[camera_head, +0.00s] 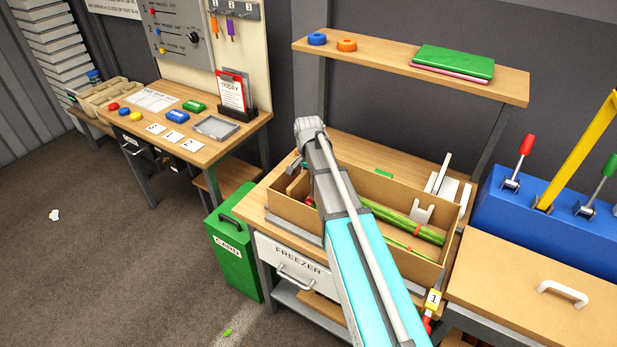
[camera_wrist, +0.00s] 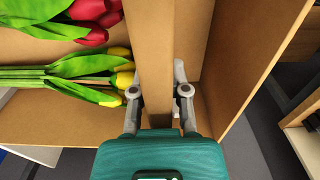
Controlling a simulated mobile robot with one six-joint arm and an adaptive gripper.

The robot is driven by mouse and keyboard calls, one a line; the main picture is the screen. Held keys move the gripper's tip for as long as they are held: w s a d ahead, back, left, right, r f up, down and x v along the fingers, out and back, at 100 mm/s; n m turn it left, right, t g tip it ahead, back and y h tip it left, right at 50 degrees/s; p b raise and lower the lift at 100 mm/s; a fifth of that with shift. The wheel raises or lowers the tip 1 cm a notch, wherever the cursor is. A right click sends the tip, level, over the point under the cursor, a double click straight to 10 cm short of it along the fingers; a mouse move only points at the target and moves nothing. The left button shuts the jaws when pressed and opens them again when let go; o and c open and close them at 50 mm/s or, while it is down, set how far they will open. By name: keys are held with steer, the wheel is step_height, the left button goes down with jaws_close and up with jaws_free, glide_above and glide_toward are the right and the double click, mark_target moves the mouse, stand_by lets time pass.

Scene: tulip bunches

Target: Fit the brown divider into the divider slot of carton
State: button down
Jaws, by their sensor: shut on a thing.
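The carton (camera_head: 425,272) is a long open brown box on the bench; its wall (camera_wrist: 247,70) shows at the right of the wrist view. My gripper (camera_wrist: 160,95) is shut on the brown divider (camera_wrist: 154,50), one finger on each side. The divider stands across the carton's inside, near one end. Red tulips (camera_wrist: 92,12) and yellow tulips (camera_wrist: 75,82) lie in the carton to the left of the divider. Green stems (camera_head: 405,222) show in the head view. My arm hides the gripper there. The slot is hidden, so I cannot tell whether the divider is seated.
A white holder (camera_head: 437,190) stands by the carton's right end. A shelf (camera_head: 385,62) with rings and a green book is above the bench. A blue lever box (camera_head: 545,215) is at the right. A green bin (camera_head: 232,250) stands left of the freezer drawer (camera_head: 300,268).

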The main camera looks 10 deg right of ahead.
mark_target(308, 184)
steer(key=shift+f+b, duration=1.65)
steer(key=shift+f, duration=0.1)
steer(key=c, duration=0.5)
jaws_free()
steer(key=shift+c, duration=0.2)
steer(key=shift+r, duration=0.15)
step_height(308, 184, up, 15)
steer(key=p, duration=1.5)
steer(key=shift+f, duration=0.2)
stand_by(0.4)
steer(key=s+f+n+b, duration=0.2)
steer(key=s+n, duration=0.2)
steer(key=s, duration=0.6)
steer(key=s+a+f+n+b, duration=0.1)
steer(key=s+f+n+b, duration=0.2)
steer(key=s, duration=0.7)
steer(key=shift+s+a+f+n+b, duration=0.2)
steer(key=shift+s+n+b, duration=0.1)
steer(key=shift+n, duration=0.7)
